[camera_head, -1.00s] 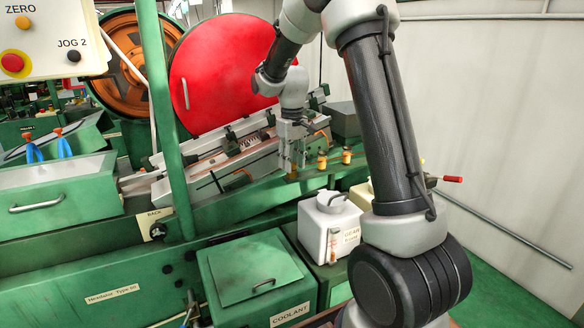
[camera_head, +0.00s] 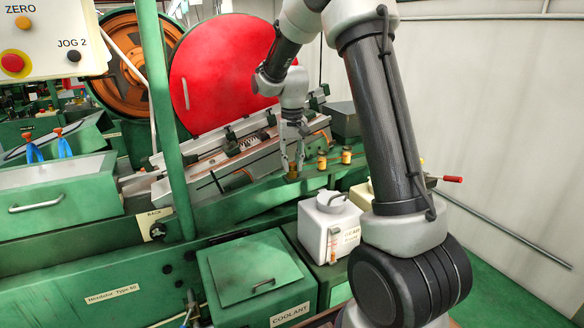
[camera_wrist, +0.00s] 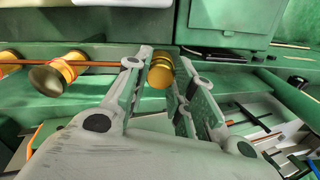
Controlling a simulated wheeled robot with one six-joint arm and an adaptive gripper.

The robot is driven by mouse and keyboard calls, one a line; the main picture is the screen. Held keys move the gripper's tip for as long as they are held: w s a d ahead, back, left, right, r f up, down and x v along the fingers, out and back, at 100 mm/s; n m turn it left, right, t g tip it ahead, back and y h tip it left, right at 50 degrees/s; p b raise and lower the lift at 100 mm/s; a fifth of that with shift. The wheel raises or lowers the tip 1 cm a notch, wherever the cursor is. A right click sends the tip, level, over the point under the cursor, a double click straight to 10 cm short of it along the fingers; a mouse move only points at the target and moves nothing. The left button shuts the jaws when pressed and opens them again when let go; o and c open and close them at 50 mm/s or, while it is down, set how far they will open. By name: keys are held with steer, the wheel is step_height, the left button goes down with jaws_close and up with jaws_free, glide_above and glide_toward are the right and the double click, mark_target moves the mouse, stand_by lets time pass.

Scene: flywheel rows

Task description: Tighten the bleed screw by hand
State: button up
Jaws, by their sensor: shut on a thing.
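The bleed screw appears to be the brass knob (camera_head: 292,173) on the green rail of the machine, the leftmost of a short row in the head view. My gripper (camera_head: 292,164) points down at it from above, with a finger on each side. In the wrist view the brass knob (camera_wrist: 160,75) sits between the fingertips of my gripper (camera_wrist: 160,62), which are shut on it. The knob's lower end and thread are hidden.
Two more brass fittings (camera_head: 322,160) (camera_head: 346,155) stand to the right on the same rail. A thin copper-coloured pipe (camera_wrist: 100,64) runs along the fittings. A white jug (camera_head: 327,225) and green coolant box (camera_head: 250,270) stand below. A sloping slide (camera_head: 235,155) lies behind.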

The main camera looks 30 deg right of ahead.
steer(key=m, duration=0.5)
steer(key=m, duration=0.5)
stand_by(0.3)
steer(key=m, duration=0.5)
